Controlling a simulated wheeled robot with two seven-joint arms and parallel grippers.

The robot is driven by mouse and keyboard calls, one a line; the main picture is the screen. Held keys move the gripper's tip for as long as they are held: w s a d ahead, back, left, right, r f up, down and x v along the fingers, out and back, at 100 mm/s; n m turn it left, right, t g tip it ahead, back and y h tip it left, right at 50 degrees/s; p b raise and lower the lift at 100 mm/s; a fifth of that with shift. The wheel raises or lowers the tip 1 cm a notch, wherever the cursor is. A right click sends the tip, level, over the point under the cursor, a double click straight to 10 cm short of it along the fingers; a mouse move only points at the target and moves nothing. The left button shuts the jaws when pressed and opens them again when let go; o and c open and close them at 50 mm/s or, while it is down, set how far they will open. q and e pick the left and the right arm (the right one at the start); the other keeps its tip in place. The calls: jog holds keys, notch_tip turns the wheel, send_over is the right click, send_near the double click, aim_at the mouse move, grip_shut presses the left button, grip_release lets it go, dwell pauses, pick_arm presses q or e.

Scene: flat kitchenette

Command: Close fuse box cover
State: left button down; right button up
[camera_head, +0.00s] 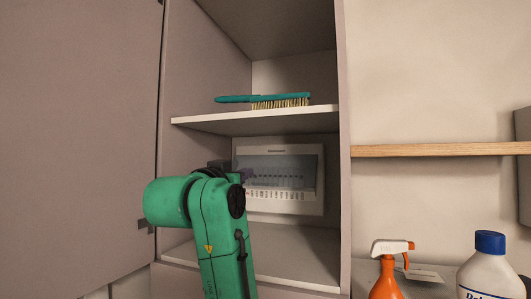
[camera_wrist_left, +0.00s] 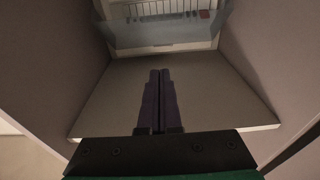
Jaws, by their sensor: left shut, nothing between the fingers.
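The white fuse box (camera_head: 312,205) is on the back wall of the cabinet's lower compartment. Its see-through bluish cover (camera_head: 285,165) looks tilted out, with a row of switches visible below and through it. In the left wrist view the cover (camera_wrist_left: 165,35) spans the top, with fuse switches (camera_wrist_left: 165,8) behind it. My left gripper (camera_head: 243,173) is just in front of the box's left side, partly hidden by my wrist. Its purple fingers (camera_wrist_left: 160,75) are shut together and empty, pointing toward the cover. I cannot tell whether they touch it. My right gripper is out of view.
A shelf (camera_head: 200,124) with a green brush (camera_head: 265,99) is above the box. The cabinet door (camera_head: 75,140) is open at left, and side walls flank the compartment. An orange spray bottle (camera_head: 386,280) and a blue-capped bottle (camera_head: 488,270) stand at lower right. The compartment floor (camera_wrist_left: 100,105) is clear.

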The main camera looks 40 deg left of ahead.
pick_arm(q)
jog(key=w+g, duration=0.1)
jog(key=p, duration=0.5)
send_near(270, 179)
notch_tip(270, 179, up, 4)
jog(key=w+f+p, duration=0.1)
jog(key=w, duration=0.1)
jog(key=w+a+f+p, duration=0.1)
jog(key=w+f, duration=0.1)
jog(key=shift+a+f, duration=0.2)
jog(key=shift+f, duration=0.1)
jog(key=shift+s, duration=0.1)
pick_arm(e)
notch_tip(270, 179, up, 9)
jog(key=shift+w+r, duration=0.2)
